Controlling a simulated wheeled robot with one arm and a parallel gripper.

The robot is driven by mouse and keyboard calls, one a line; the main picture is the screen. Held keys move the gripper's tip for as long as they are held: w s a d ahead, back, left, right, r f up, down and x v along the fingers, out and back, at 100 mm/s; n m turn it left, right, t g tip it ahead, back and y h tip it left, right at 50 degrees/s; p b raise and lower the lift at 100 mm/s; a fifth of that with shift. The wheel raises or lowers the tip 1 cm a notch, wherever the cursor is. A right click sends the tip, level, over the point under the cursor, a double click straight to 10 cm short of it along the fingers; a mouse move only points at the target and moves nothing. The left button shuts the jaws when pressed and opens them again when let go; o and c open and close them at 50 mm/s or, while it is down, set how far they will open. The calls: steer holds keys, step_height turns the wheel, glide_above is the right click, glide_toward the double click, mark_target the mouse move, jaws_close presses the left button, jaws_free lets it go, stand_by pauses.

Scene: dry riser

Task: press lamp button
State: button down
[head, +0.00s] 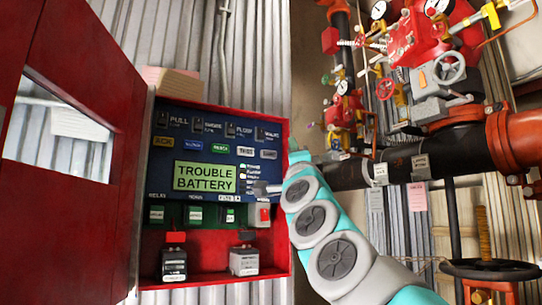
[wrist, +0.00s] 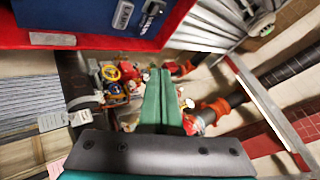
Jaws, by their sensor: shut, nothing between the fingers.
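A red alarm panel box (head: 283,150) hangs on the corrugated wall with its door open to the left. Its blue face has a row of buttons: yellow, blue, green (head: 221,149) and two pale ones.
A lit display (head: 205,177) reads TROUBLE BATTERY. The open red door (head: 75,90) bounds the left. Red valves and gauges (head: 405,45) and a black pipe (head: 440,150) lie to the right.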

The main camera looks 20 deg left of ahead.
mark_target(273, 154)
steer(key=w+a+p, duration=0.1)
steer(key=w+a, duration=0.1)
steer(key=a, duration=0.1)
steer(key=w+a+p, duration=0.2)
steer(key=w+a, duration=0.1)
steer(key=shift+w+a+p, duration=0.3)
steer(key=shift+w+a, duration=0.05)
steer(key=shift+a, duration=0.05)
stand_by(0.4)
stand_by(2.0)
steer(key=shift+w+a+p, duration=0.2)
steer(key=shift+p, duration=0.1)
